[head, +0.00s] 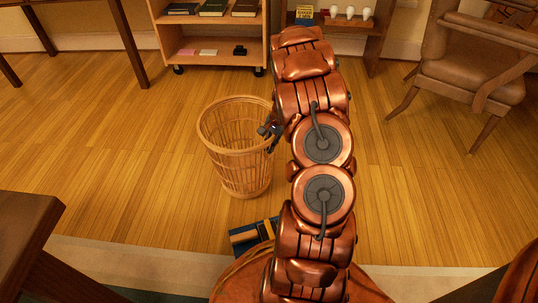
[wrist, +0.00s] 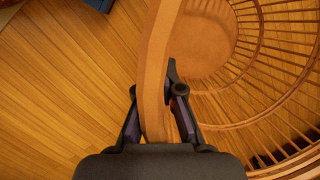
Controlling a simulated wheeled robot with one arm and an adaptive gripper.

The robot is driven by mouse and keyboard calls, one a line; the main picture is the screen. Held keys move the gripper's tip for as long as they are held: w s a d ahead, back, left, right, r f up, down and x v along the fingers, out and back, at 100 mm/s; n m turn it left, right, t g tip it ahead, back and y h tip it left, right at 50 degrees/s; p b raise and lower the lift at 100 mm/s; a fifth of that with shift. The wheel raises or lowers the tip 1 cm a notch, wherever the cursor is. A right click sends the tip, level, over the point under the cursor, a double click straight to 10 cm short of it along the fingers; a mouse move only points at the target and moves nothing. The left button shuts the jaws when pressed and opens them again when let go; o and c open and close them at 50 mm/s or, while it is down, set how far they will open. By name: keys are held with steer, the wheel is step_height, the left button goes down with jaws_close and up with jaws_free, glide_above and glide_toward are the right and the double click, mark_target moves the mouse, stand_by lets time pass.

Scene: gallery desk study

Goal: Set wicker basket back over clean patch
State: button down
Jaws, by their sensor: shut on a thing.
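The wicker basket (head: 235,150) is upright, open at the top and empty as far as I can see, in the middle of the head view. My gripper (head: 270,130) is at the right side of its rim. In the wrist view, my gripper (wrist: 154,88) is shut on the rim (wrist: 155,50), one finger outside and one inside. The basket's slatted wall and round bottom (wrist: 200,45) show there. I cannot tell whether the base touches the floor. I cannot make out a clean patch on the wood floor (head: 120,170).
A dark blue book (head: 252,236) lies on the floor in front of the basket, partly behind my arm. A wheeled shelf cart (head: 213,35) stands behind, a leather chair (head: 470,70) at right, and a dark table (head: 25,235) at front left. Floor left of the basket is clear.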

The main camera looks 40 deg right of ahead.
mark_target(267, 160)
step_height(267, 160, down, 3)
steer(key=shift+f+b, duration=0.2)
steer(key=shift+b, duration=0.45)
steer(key=c, duration=1.3)
jaws_free()
